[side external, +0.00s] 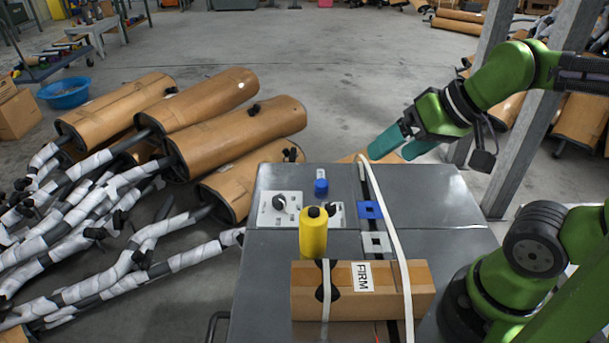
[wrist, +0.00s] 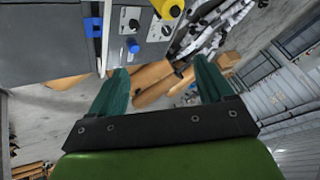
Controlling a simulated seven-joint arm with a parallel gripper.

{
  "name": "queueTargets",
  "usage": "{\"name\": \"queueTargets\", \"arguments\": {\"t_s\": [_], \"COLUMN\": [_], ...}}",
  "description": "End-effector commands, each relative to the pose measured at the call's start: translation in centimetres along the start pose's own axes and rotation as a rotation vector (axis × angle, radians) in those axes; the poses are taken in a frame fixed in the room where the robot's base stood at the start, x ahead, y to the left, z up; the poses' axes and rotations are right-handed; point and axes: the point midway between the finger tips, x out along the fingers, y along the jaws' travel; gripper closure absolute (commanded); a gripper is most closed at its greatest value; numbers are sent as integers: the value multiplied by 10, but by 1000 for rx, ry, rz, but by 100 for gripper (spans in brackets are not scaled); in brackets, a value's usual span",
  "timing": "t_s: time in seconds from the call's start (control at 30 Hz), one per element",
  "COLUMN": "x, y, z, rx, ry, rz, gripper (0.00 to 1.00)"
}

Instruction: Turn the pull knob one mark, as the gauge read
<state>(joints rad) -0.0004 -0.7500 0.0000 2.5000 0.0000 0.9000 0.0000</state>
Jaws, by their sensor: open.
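A blue knob (side external: 321,186) stands on the back part of the grey cart top (side external: 420,200); it also shows in the wrist view (wrist: 133,46). Beside it is a pale plate with a dark round dial or knob (side external: 279,202), also seen in the wrist view (wrist: 130,19). A second pale plate (side external: 338,212) is partly hidden behind a yellow bottle (side external: 313,235). I cannot tell which is the pull knob or read any gauge marks. My gripper (side external: 390,153) is open and empty, raised near the cart's back right edge, apart from the knobs. Its teal fingers (wrist: 160,68) are spread.
A cardboard box labelled FIRM (side external: 410,285) lies at the cart's front, with a white strap (side external: 392,235) crossing the top. A blue square plate (side external: 370,210) and a grey one (side external: 376,242) lie near it. Wrapped mufflers (side external: 235,135) lie left; a metal post (side external: 520,120) stands right.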

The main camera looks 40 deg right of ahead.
Motion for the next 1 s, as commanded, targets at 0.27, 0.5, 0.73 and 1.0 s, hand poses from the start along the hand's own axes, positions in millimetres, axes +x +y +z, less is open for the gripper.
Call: {"name": "queueTargets", "arguments": {"t_s": [0.27, 0.5, 0.73, 1.0], "x": [32, 86, 159, 222], "y": [-11, -36, -56, -75], "z": [-9, -58, -97, -129], "rx": [-12, 105, 294, 566], "ry": [-144, -317, -417, -390], "rz": [24, 119, 300, 522], "gripper": [37, 37, 37, 37]}}
